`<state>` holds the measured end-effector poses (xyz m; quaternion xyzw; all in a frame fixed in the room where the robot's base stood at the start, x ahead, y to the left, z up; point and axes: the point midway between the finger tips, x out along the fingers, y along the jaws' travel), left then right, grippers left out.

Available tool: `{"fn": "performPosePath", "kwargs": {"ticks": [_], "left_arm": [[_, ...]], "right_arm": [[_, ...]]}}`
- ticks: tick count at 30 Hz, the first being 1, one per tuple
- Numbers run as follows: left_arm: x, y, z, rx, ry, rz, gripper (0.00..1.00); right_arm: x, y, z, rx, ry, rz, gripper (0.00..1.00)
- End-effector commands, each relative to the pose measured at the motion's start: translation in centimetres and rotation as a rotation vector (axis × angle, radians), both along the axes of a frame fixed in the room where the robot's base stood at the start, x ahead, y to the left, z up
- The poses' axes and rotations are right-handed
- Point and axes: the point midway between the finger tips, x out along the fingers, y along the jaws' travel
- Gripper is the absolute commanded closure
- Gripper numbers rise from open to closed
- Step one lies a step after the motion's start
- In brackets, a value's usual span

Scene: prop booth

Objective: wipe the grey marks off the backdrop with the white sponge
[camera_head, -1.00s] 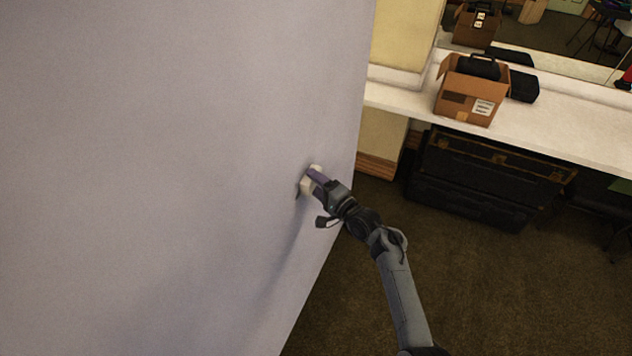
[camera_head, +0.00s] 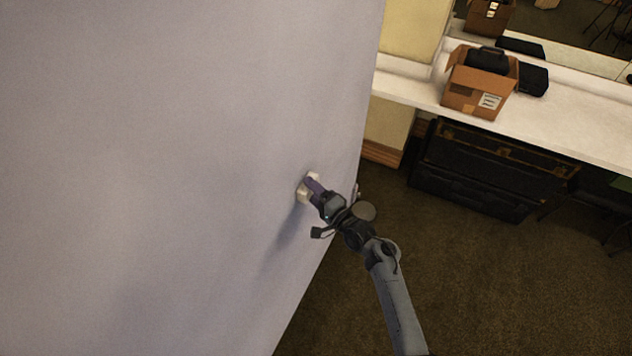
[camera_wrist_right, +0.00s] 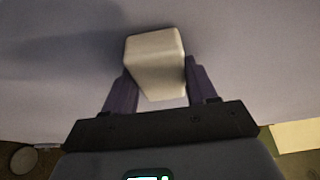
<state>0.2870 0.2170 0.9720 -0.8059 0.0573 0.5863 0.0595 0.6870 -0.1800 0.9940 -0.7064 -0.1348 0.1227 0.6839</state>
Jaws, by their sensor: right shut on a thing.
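The backdrop (camera_head: 170,150) is a large pale grey-lilac panel filling the left of the head view. My right gripper (camera_head: 312,186) is near its right edge, shut on the white sponge (camera_head: 303,194). In the right wrist view the sponge (camera_wrist_right: 155,62) sits between the two purple fingers, its far end at the backdrop surface. It appears to touch the backdrop, though the exact contact is hard to see. A soft shadow falls below the arm on the panel. I cannot make out a distinct grey mark; any under the sponge is hidden. My left gripper is not in view.
A white counter (camera_head: 570,125) stands at the right, with an open cardboard box (camera_head: 478,88) and a black case (camera_head: 533,80) on it. A dark trunk (camera_head: 480,175) is below the counter. The brown carpet (camera_head: 480,290) right of my arm is clear.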

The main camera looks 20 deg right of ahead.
Motion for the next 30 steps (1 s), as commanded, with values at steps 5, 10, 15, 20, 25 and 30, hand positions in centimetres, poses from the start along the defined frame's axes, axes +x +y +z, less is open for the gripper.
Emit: {"fn": "performPosePath", "kwargs": {"ticks": [5,10,15,20,25,30], "left_arm": [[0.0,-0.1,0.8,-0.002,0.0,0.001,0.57],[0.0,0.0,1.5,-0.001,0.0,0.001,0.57],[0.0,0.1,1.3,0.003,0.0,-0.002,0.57],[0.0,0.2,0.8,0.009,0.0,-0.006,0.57],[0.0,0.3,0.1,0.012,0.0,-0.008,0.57],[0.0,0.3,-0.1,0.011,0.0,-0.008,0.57]], "right_arm": [[-0.5,0.6,0.3,0.0,-0.002,0.001,0.68],[-0.4,0.6,0.9,-0.001,-0.003,0.001,0.68],[-0.1,0.3,0.7,-0.001,-0.004,0.0,0.68],[0.7,-0.5,0.7,-0.002,-0.004,-0.001,0.68],[1.6,-1.5,0.7,-0.002,-0.004,-0.001,0.68],[2.1,-2.2,0.7,-0.001,-0.003,-0.002,0.68]]}}
